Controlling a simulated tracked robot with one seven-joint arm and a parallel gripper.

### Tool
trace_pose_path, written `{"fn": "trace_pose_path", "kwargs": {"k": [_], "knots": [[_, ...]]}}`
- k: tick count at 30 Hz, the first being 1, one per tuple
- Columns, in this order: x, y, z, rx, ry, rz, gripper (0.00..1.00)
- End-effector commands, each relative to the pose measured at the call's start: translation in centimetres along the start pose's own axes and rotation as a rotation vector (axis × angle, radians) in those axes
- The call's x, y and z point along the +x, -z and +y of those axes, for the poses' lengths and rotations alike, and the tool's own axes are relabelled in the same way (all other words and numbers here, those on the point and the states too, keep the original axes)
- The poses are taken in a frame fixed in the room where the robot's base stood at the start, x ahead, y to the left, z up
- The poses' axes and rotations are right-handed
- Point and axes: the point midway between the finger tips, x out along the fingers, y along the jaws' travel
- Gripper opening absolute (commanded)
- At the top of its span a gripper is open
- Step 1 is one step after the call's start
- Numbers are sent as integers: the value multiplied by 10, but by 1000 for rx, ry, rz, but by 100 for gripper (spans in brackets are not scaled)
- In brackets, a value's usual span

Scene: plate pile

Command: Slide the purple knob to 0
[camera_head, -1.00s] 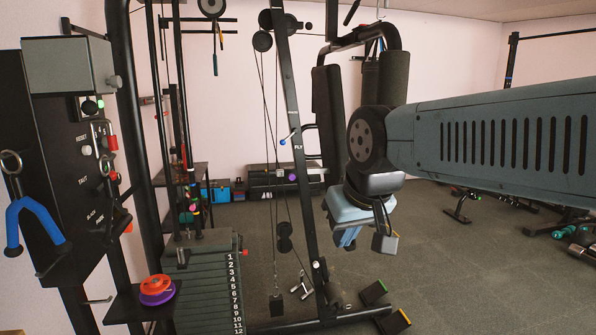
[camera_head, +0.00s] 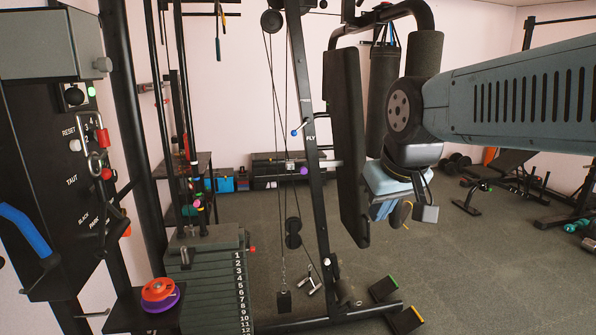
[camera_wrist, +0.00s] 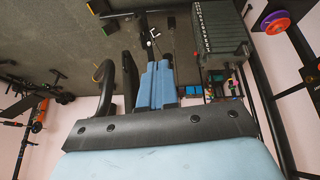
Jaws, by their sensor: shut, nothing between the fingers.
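A small round purple knob (camera_head: 304,170) shows in the head view, on the slanted black upright of the exercise machine, beside a light horizontal bar. A 0 mark by it is too small to make out. My gripper (camera_head: 384,210) hangs from the arm to the right of the knob, apart from it in the picture, in front of or beside a black pad. In the wrist view its blue fingers (camera_wrist: 160,85) are together with nothing between them. I cannot pick out the knob in the wrist view.
A tall black pad (camera_head: 346,140) stands between the knob and my gripper in the picture. A numbered weight stack (camera_head: 210,285) and a shelf with red and purple discs (camera_head: 160,293) stand at left. Open floor (camera_head: 470,270) lies at right.

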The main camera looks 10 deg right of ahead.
Motion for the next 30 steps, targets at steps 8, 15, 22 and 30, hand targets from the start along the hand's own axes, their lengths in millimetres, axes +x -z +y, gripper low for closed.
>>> {"fn": "trace_pose_path", "kwargs": {"k": [8, 15, 22, 30], "knots": [[22, 87, -1, -253, -31, -40, 0], [58, 161, -5, -482, -11, -63, 0], [104, 226, -6, -688, 43, -64, 0], [164, 294, 2, -902, 132, -20, 0]]}}
